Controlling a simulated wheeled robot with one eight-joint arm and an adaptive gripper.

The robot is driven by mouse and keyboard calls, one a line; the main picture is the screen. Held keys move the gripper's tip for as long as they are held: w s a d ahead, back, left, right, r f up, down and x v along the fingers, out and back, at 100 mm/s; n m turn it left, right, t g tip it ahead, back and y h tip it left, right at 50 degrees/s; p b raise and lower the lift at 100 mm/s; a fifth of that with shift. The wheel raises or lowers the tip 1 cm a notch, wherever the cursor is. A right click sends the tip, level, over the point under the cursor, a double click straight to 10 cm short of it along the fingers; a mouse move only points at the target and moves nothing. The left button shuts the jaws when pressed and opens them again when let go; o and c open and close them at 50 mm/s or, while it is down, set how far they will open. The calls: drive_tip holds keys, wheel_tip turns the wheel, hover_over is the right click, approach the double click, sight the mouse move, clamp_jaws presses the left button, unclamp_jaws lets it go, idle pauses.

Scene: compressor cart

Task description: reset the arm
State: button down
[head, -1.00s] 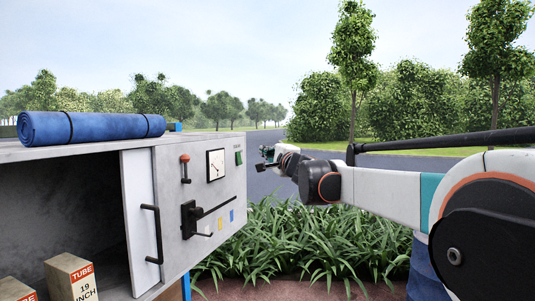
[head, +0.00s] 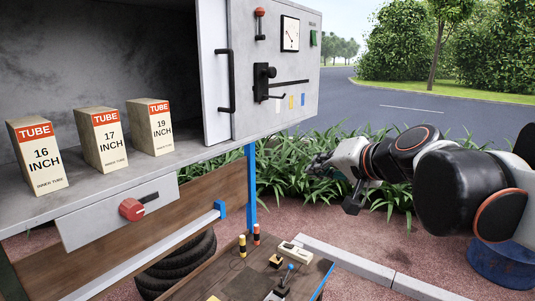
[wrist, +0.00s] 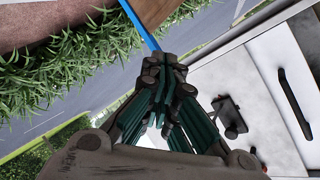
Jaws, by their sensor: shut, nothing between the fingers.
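My arm reaches in from the right in the head view, bent at its black and white joints. My gripper (head: 320,163) points left in front of the green plants, right of the cart's blue post. It looks small and dark there. In the wrist view my gripper (wrist: 166,66) fills the middle, with its dark and green fingers drawn together and nothing between them. It touches nothing that I can see. The cart's control panel (head: 285,75) with a gauge, a red-knobbed lever and a black handle stands to the left.
Three tube boxes, 16 inch (head: 37,160), 17 inch (head: 102,142) and 19 inch (head: 151,130), stand on the cart shelf (head: 120,182). A red knob (head: 132,209) is below. A low wooden bench (head: 225,272) holds small parts. Stacked tyres (head: 180,265) sit underneath. A kerb (head: 350,262) crosses the ground.

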drive_tip(key=s+d+f+n+g+h+b, duration=0.1)
drive_tip(key=s+d+f+h+b, duration=0.1)
drive_tip(key=s+f+b, duration=0.2)
drive_tip(key=s+d+f+n+g+h+b, duration=0.2)
drive_tip(key=s+f, duration=0.8)
drive_tip(key=f, duration=0.9)
drive_tip(key=s+d+f+n+g+h+b, duration=0.1)
drive_tip(key=s+d+f+b, duration=0.3)
drive_tip(key=f, duration=0.8)
drive_tip(key=s+h+b, duration=0.1)
drive_tip(key=s+b, duration=0.1)
drive_tip(key=s, duration=0.2)
drive_tip(key=shift+d+f+g+b, duration=0.15)
drive_tip(key=shift+d+g+b, duration=0.05)
drive_tip(key=shift+g+b, duration=0.1)
